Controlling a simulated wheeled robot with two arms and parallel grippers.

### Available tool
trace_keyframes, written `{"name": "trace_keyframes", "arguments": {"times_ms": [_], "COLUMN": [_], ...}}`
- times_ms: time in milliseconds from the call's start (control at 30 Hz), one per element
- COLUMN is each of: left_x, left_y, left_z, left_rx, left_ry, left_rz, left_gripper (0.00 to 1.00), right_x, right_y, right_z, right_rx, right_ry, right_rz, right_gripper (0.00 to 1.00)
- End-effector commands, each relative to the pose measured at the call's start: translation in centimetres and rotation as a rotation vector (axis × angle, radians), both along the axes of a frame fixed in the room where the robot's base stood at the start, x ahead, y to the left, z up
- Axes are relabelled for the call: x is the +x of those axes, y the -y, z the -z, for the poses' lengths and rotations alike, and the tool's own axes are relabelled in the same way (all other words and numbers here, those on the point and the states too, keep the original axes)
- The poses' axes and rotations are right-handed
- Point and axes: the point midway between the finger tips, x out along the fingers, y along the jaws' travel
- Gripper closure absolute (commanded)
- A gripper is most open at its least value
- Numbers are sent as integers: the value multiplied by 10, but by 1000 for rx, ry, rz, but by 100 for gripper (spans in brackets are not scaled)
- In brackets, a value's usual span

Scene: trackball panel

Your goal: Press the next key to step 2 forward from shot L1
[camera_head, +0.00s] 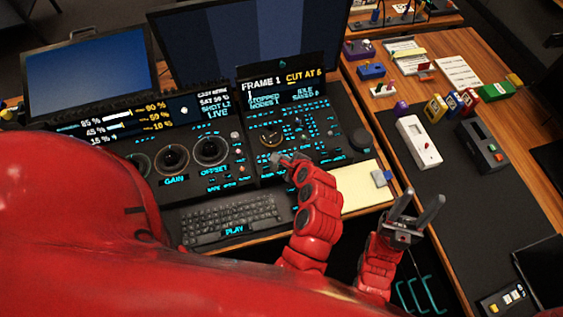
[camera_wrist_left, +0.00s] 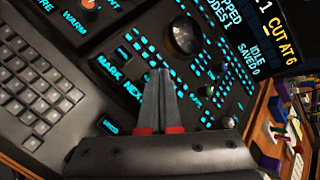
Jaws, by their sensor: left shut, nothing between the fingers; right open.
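The black trackball panel (camera_head: 318,118) lies ahead, with cyan labels. Its screen reads SHOT L2 LIVE (camera_head: 215,107). The other display (camera_head: 282,82) reads FRAME 1, CUT AT 6 and STOPPED. In the left wrist view, the NEXT label (camera_wrist_left: 131,89) sits just left of my left gripper (camera_wrist_left: 160,75), beside the MARK label (camera_wrist_left: 107,66). The left fingers are shut and empty, pointing at the panel; they hide part of the key area, and I cannot tell whether they touch it. My left gripper also shows in the head view (camera_head: 283,160). My right gripper (camera_head: 419,206) is open and empty.
A keyboard (camera_head: 230,218) and round GAIN and OFFSET dials (camera_head: 173,158) are left of my left gripper. A pale pad (camera_head: 362,188) lies to its right. Small coloured boxes (camera_head: 452,102) and a white device (camera_head: 418,142) stand on the right desk.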

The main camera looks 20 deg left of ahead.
Motion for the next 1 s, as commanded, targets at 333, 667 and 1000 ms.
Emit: {"name": "trace_keyframes", "arguments": {"times_ms": [333, 667, 1000], "left_x": [0, 0, 0], "left_y": [0, 0, 0], "left_z": [8, 8, 12], "left_rx": [2, 1, -2], "left_ry": [-1, -1, 0], "left_rz": [1, 1, -1], "left_gripper": [100, 100, 100], "right_x": [0, 0, 0], "right_y": [0, 0, 0], "right_z": [-6, -5, -5], "right_rx": [0, 0, 0], "right_ry": [0, 0, 0], "right_rz": [0, 0, 0], "right_gripper": [50, 50, 50]}}
